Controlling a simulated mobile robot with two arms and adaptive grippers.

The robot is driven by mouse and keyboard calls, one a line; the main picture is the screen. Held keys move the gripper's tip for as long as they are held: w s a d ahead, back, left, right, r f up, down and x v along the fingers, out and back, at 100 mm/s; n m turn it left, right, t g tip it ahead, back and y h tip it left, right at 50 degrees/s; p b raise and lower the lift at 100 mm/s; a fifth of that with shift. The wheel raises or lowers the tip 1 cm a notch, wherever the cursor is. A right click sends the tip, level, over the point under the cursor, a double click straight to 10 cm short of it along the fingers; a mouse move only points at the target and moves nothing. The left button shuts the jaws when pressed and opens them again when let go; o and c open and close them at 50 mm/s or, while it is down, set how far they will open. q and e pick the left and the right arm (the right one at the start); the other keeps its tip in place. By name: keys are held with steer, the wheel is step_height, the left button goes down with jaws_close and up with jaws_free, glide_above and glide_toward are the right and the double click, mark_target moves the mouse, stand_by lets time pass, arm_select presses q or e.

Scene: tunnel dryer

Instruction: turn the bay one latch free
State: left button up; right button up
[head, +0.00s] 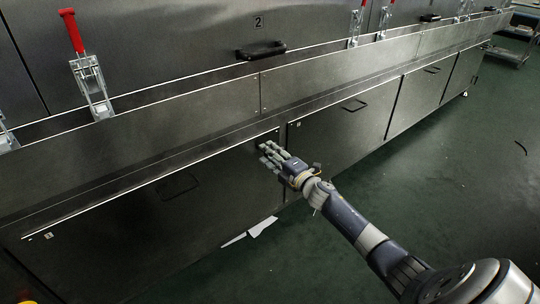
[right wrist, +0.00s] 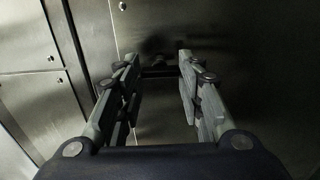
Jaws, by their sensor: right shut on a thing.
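The bay one panel (head: 110,235) is a dark metal lower door with a small label (head: 48,236) at its left end. My right gripper (head: 265,152) reaches its upper right corner, with the fingertips at the panel face. In the right wrist view, the right gripper's fingers (right wrist: 158,72) stand on either side of a small dark latch (right wrist: 157,59) and are shut on it. The fingers hide most of the latch in the head view, and its turn angle cannot be read. My left gripper is not in view.
The bay one pull handle (head: 180,185) is left of my right gripper. The neighbouring lower door (head: 345,130) is closed. Upright toggle clamps, one with a red handle (head: 72,32), stand along the ledge above. White sheets (head: 262,227) lie at the base. Green floor (head: 450,180) is open to the right.

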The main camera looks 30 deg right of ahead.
steer(key=o, duration=1.1)
steer(key=shift+c, duration=0.2)
steer(key=s, duration=1.2)
steer(key=shift+d, duration=0.45)
